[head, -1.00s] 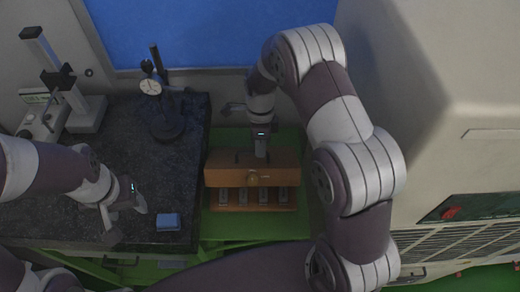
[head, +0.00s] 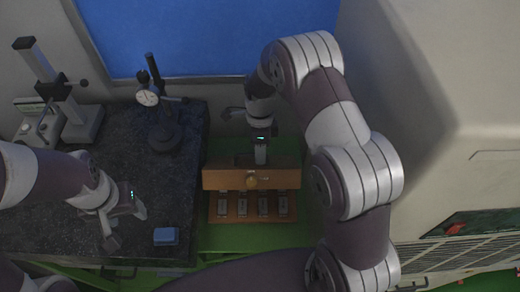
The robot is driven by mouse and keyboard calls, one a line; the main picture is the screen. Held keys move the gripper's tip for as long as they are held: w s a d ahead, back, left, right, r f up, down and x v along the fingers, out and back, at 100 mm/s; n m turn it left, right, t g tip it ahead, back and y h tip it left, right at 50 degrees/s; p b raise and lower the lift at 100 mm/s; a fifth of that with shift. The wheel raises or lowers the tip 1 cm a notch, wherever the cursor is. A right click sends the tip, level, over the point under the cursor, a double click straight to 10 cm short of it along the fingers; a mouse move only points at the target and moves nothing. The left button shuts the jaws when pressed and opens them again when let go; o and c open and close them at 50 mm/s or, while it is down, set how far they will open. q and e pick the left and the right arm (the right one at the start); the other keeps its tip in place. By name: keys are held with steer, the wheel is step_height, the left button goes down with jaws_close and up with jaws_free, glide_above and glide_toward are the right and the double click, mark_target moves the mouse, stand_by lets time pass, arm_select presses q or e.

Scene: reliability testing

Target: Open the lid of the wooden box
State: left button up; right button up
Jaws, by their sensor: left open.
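The wooden box (head: 253,218) sits on the green surface in the middle. Below the lid, several small metal pieces show in a row in the box. My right gripper (head: 261,155) is at the lid's far edge, pointing down; its fingertips are partly hidden and I cannot tell whether they grip the lid. My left gripper (head: 127,228) is open and empty above the dark stone slab, left of the blue block.
The blue block (head: 166,236) lies near the front right of the dark stone slab (head: 160,190). A dial gauge on a stand (head: 165,135) and a measuring stand (head: 82,122) are behind. A large beige machine (head: 450,110) stands at the right, close to my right arm.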

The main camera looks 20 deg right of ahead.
steer(key=shift+s+a+r, duration=0.1)
steer(key=shift+s+r, duration=0.05)
steer(key=shift+r, duration=0.2)
step_height(320, 180, up, 12)
steer(key=w+p, duration=0.2)
steer(key=p, duration=0.4)
steer(key=shift+w+d, duration=0.25)
steer(key=shift+d, duration=0.15)
